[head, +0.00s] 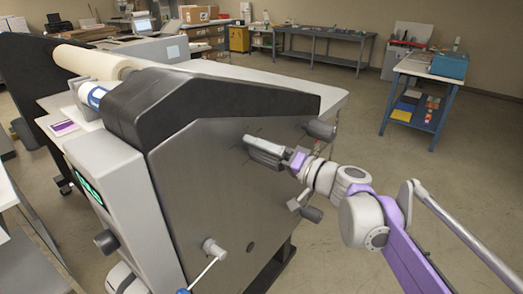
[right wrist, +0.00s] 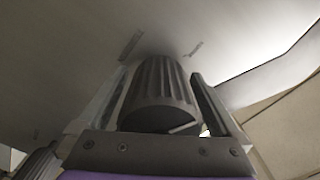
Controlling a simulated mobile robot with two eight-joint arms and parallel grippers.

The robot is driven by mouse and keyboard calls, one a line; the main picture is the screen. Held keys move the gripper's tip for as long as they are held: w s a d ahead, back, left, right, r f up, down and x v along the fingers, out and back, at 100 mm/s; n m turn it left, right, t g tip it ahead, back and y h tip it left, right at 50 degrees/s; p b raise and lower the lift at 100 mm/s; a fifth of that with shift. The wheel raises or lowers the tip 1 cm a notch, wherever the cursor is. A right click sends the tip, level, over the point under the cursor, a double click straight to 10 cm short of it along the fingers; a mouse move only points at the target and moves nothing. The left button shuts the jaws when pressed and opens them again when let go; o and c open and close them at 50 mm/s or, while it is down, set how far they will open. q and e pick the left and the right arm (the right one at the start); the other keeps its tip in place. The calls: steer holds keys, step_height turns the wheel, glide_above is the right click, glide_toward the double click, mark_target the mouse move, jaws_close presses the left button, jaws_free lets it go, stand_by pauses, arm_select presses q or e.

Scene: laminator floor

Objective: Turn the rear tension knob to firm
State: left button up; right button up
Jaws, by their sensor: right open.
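A dark ribbed knob (right wrist: 160,95) stands out from the laminator's grey side panel (head: 200,190) in the right wrist view. A pale pointer line shows on its end face, slanting toward the lower left and upper right. My right gripper (head: 262,150) is open, with one finger on each side of this knob; I cannot tell whether either finger touches it. In the head view the gripper hides the knob. Short marks (right wrist: 131,45) show on the panel around the knob; their lettering is too small to read. My left gripper is not in view.
Another dark knob (right wrist: 38,162) shows at the lower left of the wrist view. A grey cylinder (head: 320,130) juts out near the panel's right end. A crank (head: 213,248) sits lower on the panel. The floor right of the machine is clear up to a blue bench (head: 430,68).

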steer(key=c, duration=1.3)
steer(key=shift+m, duration=0.4)
steer(key=shift+m+p, duration=0.45)
steer(key=shift+m, duration=0.55)
steer(key=m, duration=0.3)
steer(key=shift+p, duration=0.35)
steer(key=m, duration=0.4)
steer(key=shift+m+p, duration=0.3)
steer(key=shift+m, duration=1.7)
